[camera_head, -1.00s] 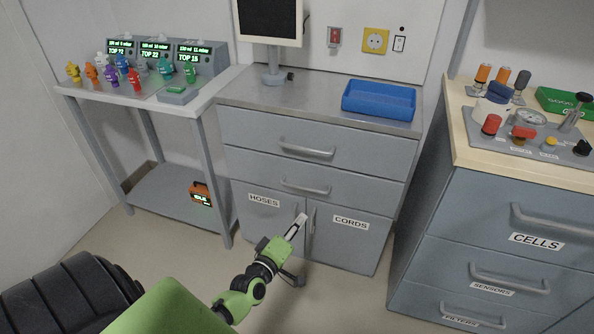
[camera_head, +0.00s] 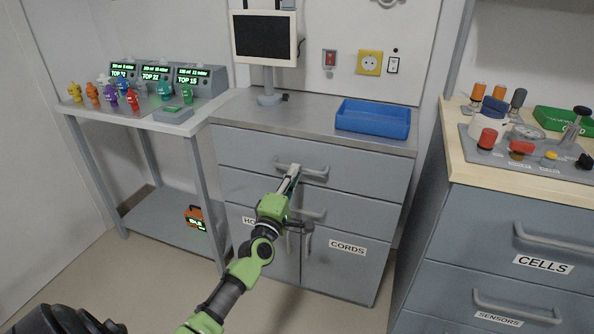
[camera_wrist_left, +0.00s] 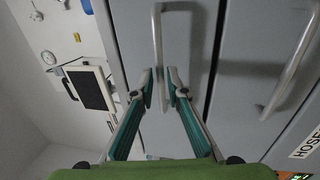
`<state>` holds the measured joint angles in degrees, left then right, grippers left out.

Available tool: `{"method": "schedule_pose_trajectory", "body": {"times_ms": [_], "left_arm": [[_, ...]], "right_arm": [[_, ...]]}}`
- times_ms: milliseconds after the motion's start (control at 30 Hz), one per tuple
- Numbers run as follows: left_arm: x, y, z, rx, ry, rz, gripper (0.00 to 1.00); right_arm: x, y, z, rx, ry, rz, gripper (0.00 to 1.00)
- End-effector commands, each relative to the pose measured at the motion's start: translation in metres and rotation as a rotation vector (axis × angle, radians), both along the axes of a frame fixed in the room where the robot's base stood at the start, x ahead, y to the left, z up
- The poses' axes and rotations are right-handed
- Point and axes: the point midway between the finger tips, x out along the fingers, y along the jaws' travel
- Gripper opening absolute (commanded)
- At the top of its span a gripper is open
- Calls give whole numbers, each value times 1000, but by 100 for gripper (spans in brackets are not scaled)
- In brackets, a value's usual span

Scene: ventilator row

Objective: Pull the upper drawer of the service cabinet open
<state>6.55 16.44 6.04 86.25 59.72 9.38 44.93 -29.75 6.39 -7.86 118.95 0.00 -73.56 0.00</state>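The service cabinet's upper drawer (camera_head: 240,156) is flush with the cabinet front. Its bar handle (camera_head: 315,173) also shows in the wrist view (camera_wrist_left: 157,45). My left gripper (camera_head: 293,170) is at the left part of this handle, hiding some of it. In the wrist view its two fingers (camera_wrist_left: 160,78) are apart, one on each side of the bar, with gaps visible; whether they touch it I cannot tell. The lower drawer (camera_head: 370,212) is shut, and its handle (camera_wrist_left: 290,70) is clear of the fingers. My right gripper is not in view.
A blue tray (camera_head: 373,120) and a monitor (camera_head: 264,38) stand on the cabinet top. Cupboard doors below are shut; one reads CORDS (camera_head: 347,247). A side table (camera_head: 140,122) is at left, a drawer unit (camera_head: 500,215) at right. Floor in front is clear.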

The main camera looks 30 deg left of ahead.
Motion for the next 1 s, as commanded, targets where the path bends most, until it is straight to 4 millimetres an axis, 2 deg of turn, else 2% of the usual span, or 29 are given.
{"method": "schedule_pose_trajectory", "body": {"times_ms": [100,300,567,633,667,1000], "left_arm": [[16,4,3,0,-1,0,14],[27,6,5,-1,1,0,14],[28,7,5,0,1,0,14],[28,7,5,0,1,0,1],[28,7,5,0,1,0,0],[24,5,6,0,2,-1,0]], "right_arm": [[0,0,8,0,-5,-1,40],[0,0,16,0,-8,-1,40],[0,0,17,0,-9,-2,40],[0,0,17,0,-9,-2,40],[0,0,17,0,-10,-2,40],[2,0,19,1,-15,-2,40]]}}
